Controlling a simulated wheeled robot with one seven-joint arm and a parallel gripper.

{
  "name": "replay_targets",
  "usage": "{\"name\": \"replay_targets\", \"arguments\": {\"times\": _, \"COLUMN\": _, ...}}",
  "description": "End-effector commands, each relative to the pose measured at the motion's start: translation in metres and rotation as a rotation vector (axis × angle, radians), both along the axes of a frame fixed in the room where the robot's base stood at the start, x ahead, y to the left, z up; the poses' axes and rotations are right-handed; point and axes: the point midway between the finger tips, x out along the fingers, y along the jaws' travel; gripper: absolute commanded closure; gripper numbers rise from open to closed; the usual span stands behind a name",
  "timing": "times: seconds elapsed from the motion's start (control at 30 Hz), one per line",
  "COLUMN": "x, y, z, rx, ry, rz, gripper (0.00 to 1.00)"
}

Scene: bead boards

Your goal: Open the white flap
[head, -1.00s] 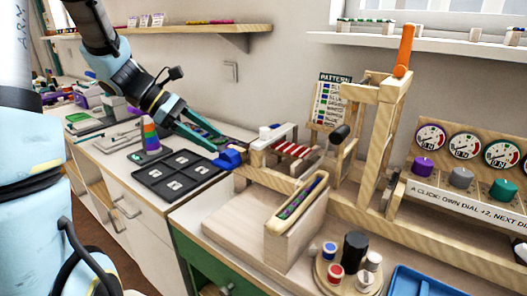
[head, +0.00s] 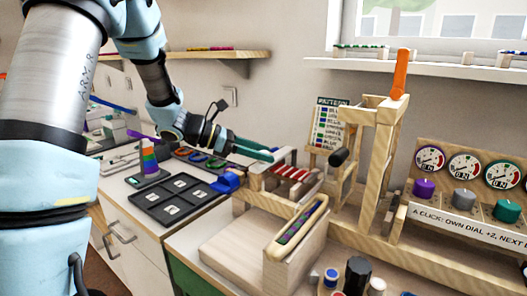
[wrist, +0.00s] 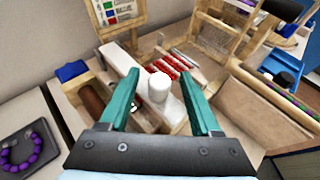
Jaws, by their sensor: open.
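The white flap (wrist: 125,62) shows in the wrist view as a pale panel on a wooden bead frame, with a white round knob (wrist: 158,86) standing up near its close end. My gripper (wrist: 159,72) is open, its teal fingers on either side of the knob, with visible gaps between. Nothing is held. I cannot tell the fingertips' exact height against the knob. In the head view my gripper (head: 272,155) is at the left end of the wooden frame (head: 290,185) and hides the knob. Red bead rows (wrist: 176,66) lie beside the flap.
A blue block (head: 228,182) sits at the frame's left end. A dark compartment tray (head: 160,215) lies to the left. A tall wooden post frame with an orange lever (head: 400,75) and a dark-ended handle (head: 338,158) stand to the right. A pattern card (head: 328,120) stands behind.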

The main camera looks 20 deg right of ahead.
Motion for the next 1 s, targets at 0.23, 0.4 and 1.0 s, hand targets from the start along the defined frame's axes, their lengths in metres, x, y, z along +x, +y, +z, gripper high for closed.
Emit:
{"name": "replay_targets", "arguments": {"times": 0.23, "x": -0.0017, "y": -0.0064, "z": -0.0033, "rx": 0.001, "ry": -0.001, "rz": 0.001, "gripper": 0.36}}
{"name": "replay_targets", "arguments": {"times": 0.4, "x": -0.0017, "y": -0.0062, "z": -0.0032, "rx": 0.001, "ry": -0.001, "rz": 0.001, "gripper": 0.38}}
{"name": "replay_targets", "arguments": {"times": 1.0, "x": -0.0018, "y": -0.0059, "z": -0.0031, "rx": 0.001, "ry": -0.001, "rz": 0.001, "gripper": 1.00}}
